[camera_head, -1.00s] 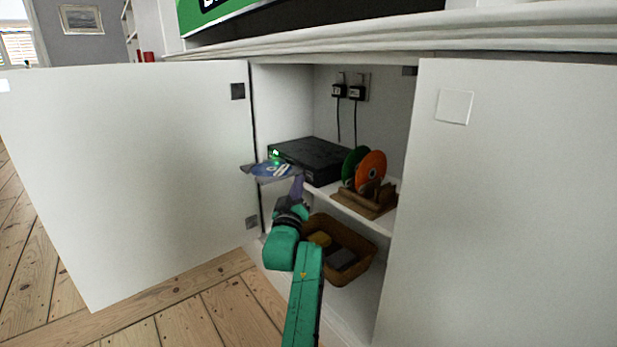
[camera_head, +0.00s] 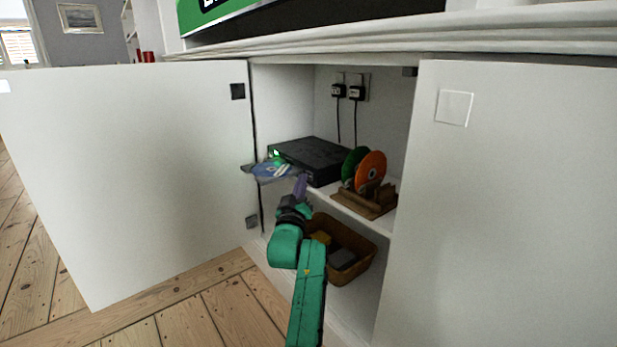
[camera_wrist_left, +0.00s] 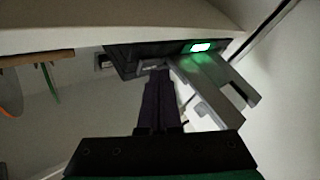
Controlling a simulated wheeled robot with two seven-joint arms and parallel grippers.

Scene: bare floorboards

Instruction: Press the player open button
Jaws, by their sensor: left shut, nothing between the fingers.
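The black disc player (camera_head: 318,153) sits on the upper shelf inside the open cabinet. Its disc tray (camera_head: 248,168) is out on the left of its front and bears a blue disc (camera_head: 270,171). A green light (camera_head: 277,158) glows on the front. My left gripper (camera_head: 301,180) is shut and empty, its dark fingertips close to the player's front, right of the tray. In the left wrist view the closed fingers (camera_wrist_left: 160,78) point at the player's front (camera_wrist_left: 150,53), beside the grey tray (camera_wrist_left: 212,88). The open button itself cannot be made out. My right gripper is not in view.
A wooden disc rack (camera_head: 368,204) with a green disc (camera_head: 350,165) and an orange disc (camera_head: 371,168) stands right of the player. A brown basket (camera_head: 362,270) is below. Open white doors (camera_head: 130,170) flank the cabinet. Black plugs (camera_head: 355,92) are on the back wall.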

